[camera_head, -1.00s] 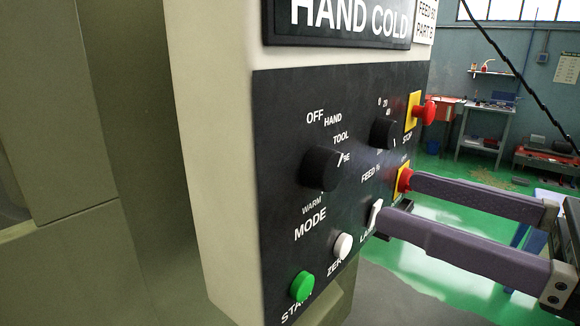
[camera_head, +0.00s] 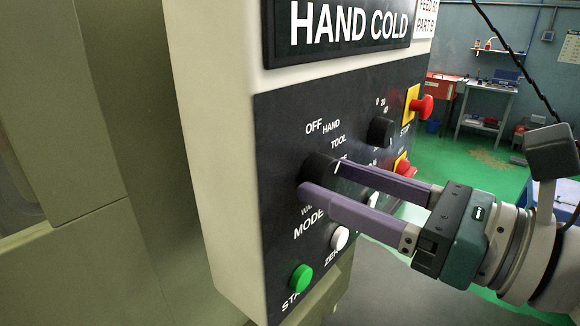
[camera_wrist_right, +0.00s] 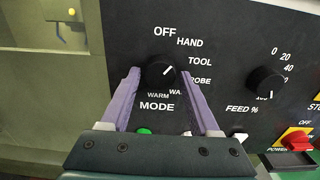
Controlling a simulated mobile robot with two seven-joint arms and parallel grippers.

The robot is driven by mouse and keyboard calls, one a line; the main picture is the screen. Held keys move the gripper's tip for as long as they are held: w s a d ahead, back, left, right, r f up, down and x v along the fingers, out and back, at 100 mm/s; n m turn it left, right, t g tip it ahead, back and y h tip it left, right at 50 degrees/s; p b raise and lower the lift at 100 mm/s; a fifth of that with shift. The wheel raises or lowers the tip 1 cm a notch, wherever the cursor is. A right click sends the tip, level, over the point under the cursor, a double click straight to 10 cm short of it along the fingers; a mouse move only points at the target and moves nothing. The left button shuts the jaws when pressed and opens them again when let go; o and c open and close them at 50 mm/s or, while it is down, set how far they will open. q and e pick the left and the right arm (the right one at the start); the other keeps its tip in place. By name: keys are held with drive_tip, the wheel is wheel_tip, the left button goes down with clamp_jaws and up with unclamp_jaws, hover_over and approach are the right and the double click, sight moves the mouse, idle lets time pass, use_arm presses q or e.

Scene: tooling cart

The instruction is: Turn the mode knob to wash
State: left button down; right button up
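The mode knob (camera_head: 318,170) is a round black knob with a white pointer line on the dark control panel. It also shows in the right wrist view (camera_wrist_right: 158,72), its line slanting up and right toward the TOOL and PROBE side. My right gripper (camera_head: 322,178) is open, its two purple fingers on either side of the knob. In the right wrist view the fingertips (camera_wrist_right: 160,74) flank the knob with narrow gaps. The WASH label (camera_wrist_right: 176,92) is partly hidden by the right finger. My left gripper is not in view.
A feed knob (camera_head: 381,131) and a red stop button (camera_head: 422,106) are to the right. A white button (camera_head: 340,238) and a green start button (camera_head: 301,278) are below. The display (camera_head: 345,25) reads HAND COLD. Open floor lies right of the panel.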

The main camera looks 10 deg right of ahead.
clamp_jaws()
drive_tip(key=shift+m, duration=0.3)
drive_tip(key=m, duration=0.4)
drive_tip(key=shift+m+p, duration=0.3)
drive_tip(key=shift+p, duration=0.1)
drive_tip(key=m+p, duration=0.1)
drive_tip(key=m, duration=0.4)
drive_tip(key=shift+s+r, duration=0.1)
drive_tip(key=m+p, duration=0.1)
drive_tip(key=m, duration=0.5)
drive_tip(key=shift+a+r+m, duration=0.1)
drive_tip(key=shift+m, duration=0.3)
drive_tip(key=m+p, duration=0.1)
drive_tip(key=m, duration=0.2)
drive_tip(key=shift+m, duration=0.7)
